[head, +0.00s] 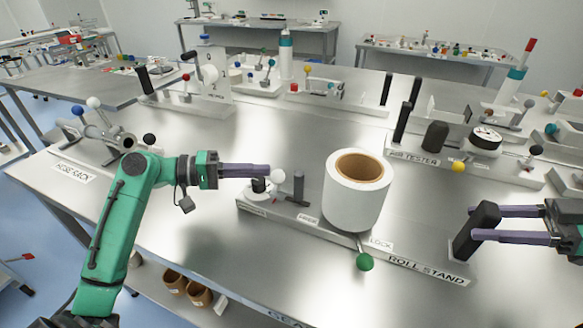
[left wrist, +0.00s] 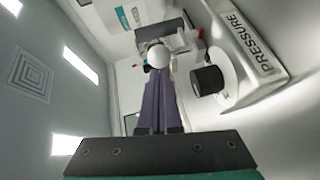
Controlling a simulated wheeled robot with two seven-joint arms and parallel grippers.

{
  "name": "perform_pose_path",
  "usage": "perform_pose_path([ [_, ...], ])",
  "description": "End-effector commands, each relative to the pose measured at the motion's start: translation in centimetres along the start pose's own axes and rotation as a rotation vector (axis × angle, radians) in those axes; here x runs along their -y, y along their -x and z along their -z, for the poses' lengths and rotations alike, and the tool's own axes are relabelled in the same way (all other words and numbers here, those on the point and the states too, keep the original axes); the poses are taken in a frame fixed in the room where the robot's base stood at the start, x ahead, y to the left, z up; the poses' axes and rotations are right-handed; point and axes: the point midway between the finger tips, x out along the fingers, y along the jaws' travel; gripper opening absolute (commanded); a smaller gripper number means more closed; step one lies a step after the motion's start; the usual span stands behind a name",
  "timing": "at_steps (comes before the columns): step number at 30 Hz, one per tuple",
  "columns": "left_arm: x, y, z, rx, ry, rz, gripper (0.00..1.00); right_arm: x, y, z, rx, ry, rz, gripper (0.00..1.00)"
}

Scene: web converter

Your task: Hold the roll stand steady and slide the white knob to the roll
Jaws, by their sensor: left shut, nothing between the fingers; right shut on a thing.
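The roll stand (head: 400,268) is a grey base with a large white roll (head: 352,202) upright on it. My right gripper (head: 474,224) is shut on the black handle (head: 487,213) at the stand's right end. The white knob (head: 278,176) is on the stand's left part, left of the roll and apart from it. My left gripper (head: 267,171) is shut and empty, its fingertips at the left side of the white knob. In the left wrist view the knob (left wrist: 158,56) appears right at the fingertips; I cannot tell whether they touch.
A black knob on a white dial (head: 258,186) sits just below the left fingertips, beside the PRESSURE label (left wrist: 250,40). A grey post (head: 298,186) stands between white knob and roll. A green lock knob (head: 364,262) sticks out in front.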

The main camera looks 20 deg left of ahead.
Motion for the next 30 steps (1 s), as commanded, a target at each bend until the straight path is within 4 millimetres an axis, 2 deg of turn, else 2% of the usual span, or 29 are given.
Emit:
perform_pose_path([
  [1, 0.1, -0.1, 0.0, 0.000, 0.000, 0.000, 0.00, 0.4, -0.4, -1.1, 0.019, -0.012, 0.011, 0.00],
  [4, 0.0, -0.8, -0.5, 0.002, -0.001, 0.002, 0.00, 0.4, -0.4, -1.1, 0.019, -0.012, 0.011, 0.00],
  [9, -0.5, -3.2, -2.2, 0.005, 0.000, 0.003, 0.00, 0.4, -0.4, -1.1, 0.019, -0.012, 0.012, 0.00],
  [13, -0.8, -4.1, -2.8, 0.005, -0.001, 0.000, 0.00, 0.4, -0.4, -1.1, 0.019, -0.012, 0.012, 0.00],
  [24, -0.8, -4.0, -2.8, 0.010, 0.001, -0.002, 0.00, 0.4, -0.4, -1.1, 0.020, -0.012, 0.012, 0.00],
  [26, -0.8, -3.6, -2.4, 0.008, 0.001, -0.002, 0.00, 0.4, -0.4, -1.1, 0.020, -0.012, 0.012, 0.00],
  [30, -0.9, -1.6, -0.5, -0.003, -0.003, -0.001, 0.00, 0.4, -0.4, -1.1, 0.019, -0.012, 0.012, 0.00],
])
